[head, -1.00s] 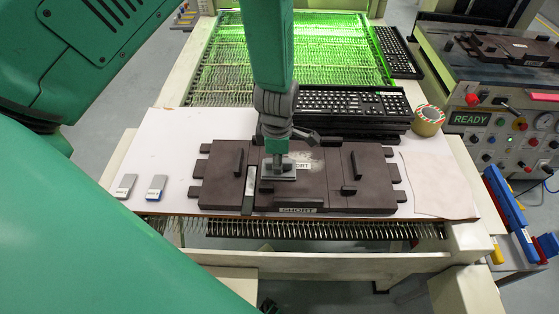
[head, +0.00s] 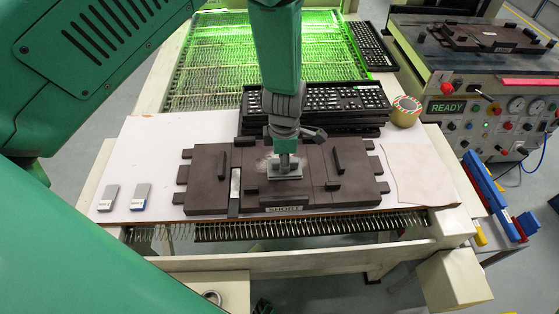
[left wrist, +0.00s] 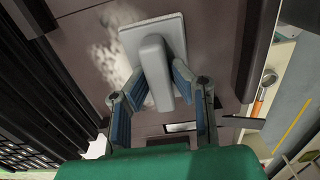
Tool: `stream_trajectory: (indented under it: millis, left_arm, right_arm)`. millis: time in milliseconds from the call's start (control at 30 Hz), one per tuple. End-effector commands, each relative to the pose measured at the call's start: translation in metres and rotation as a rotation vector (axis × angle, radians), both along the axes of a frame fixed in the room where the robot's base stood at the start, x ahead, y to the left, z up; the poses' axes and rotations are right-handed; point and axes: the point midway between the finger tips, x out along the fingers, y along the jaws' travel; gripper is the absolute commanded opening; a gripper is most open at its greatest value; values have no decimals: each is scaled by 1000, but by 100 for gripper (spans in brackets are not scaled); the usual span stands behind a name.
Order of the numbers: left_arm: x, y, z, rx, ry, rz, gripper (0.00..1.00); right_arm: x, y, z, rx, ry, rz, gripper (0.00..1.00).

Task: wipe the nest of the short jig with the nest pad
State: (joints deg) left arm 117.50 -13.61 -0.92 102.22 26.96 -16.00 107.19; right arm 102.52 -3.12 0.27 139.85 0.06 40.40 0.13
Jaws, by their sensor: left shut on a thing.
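The short jig (head: 330,189) is a dark brown plate with raised blocks and a SHORT label on its front edge, lying on the white table. My left gripper (head: 285,160) is over the middle of its nest. It is shut on the handle of the nest pad (head: 286,173), a grey rectangular pad lying flat against the nest as far as I can tell. In the left wrist view the nest pad (left wrist: 152,50) shows between the fingers, with a pale dusty smudge (left wrist: 110,62) on the brown surface beside it. My right gripper is not in view.
A pale sheet (head: 415,173) lies at the right. A machine with a READY display (head: 449,106) stands at far right.

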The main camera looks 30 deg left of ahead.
Motion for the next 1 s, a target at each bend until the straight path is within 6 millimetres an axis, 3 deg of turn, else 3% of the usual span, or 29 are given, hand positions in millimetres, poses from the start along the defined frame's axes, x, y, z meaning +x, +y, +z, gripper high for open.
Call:
stream_trajectory:
  millis: [700, 1000]
  left_arm:
    - [23, -39, 0, -1, 0, -1, 0]
    - [23, -39, 1, -1, 0, 0, 0]
  right_arm:
    - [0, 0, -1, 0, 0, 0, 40]
    - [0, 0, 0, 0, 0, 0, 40]
